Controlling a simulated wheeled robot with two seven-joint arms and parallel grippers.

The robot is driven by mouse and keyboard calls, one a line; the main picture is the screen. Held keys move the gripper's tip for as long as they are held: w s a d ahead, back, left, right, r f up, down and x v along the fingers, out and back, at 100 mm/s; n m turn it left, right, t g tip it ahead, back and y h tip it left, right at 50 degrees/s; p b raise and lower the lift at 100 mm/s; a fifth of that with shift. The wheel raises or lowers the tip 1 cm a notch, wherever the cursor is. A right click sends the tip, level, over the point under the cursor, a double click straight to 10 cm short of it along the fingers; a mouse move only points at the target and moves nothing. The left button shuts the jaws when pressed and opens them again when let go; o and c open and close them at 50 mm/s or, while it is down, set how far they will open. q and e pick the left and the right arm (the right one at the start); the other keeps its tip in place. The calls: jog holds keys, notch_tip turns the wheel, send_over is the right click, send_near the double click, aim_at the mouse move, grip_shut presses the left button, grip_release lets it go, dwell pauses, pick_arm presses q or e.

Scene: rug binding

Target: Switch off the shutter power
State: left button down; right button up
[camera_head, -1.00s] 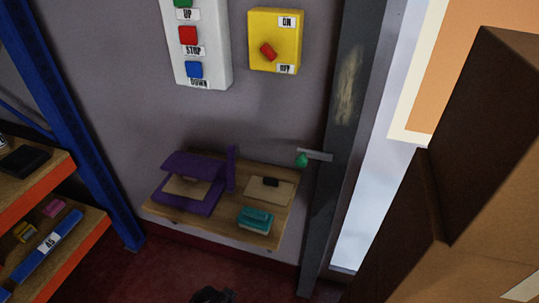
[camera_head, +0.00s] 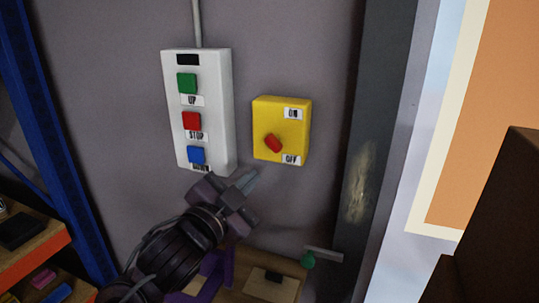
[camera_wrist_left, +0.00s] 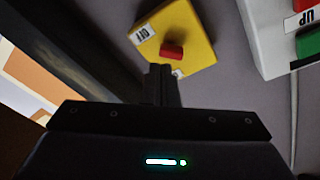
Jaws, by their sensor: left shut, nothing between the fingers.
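The yellow switch box (camera_head: 281,120) is on the grey wall, with an ON label at its top and an OFF label at its bottom. Its red knob (camera_head: 273,143) sits tilted, its upper end leaning left. My left gripper (camera_head: 248,179) is shut and empty, just below and left of the box, apparently short of the knob. In the left wrist view, the yellow box (camera_wrist_left: 188,28) and red knob (camera_wrist_left: 172,52) lie just beyond my left fingertips (camera_wrist_left: 160,70); contact cannot be told. My right gripper is not in view.
A white control box (camera_head: 212,110) with green UP, red STOP and blue DOWN buttons hangs left of the yellow box. A dark post (camera_head: 370,150) stands to the right. A wooden shelf (camera_head: 240,287) with several items is below. A brown box (camera_head: 500,220) is at right.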

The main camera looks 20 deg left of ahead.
aim_at(275, 142)
pick_arm(q)
jog(key=r+m+h, duration=0.1)
jog(key=r, duration=0.1)
jog(key=d+r+t, duration=0.1)
jog(key=r+m+h, duration=0.1)
jog(key=r, duration=0.1)
jog(key=shift+s+d+r+m+h, duration=0.25)
jog(key=shift+s+r+m+h, duration=0.05)
jog(key=shift+s, duration=0.1)
jog(key=shift+w, duration=0.1)
jog(key=p+x, duration=0.1)
jog(key=x, duration=0.2)
jog(key=p+x, duration=0.1)
jog(key=x, duration=0.3)
jog(key=p+x, duration=0.1)
jog(key=x, duration=0.2)
jog(key=shift+w+r+p, duration=0.1)
jog(key=shift+r+p, duration=0.2)
jog(key=shift+p, duration=0.05)
jog(key=a+f, duration=0.2)
jog(key=shift+a+f, duration=0.2)
jog(key=shift+f, duration=0.1)
jog(key=shift+a+f+p, duration=0.35)
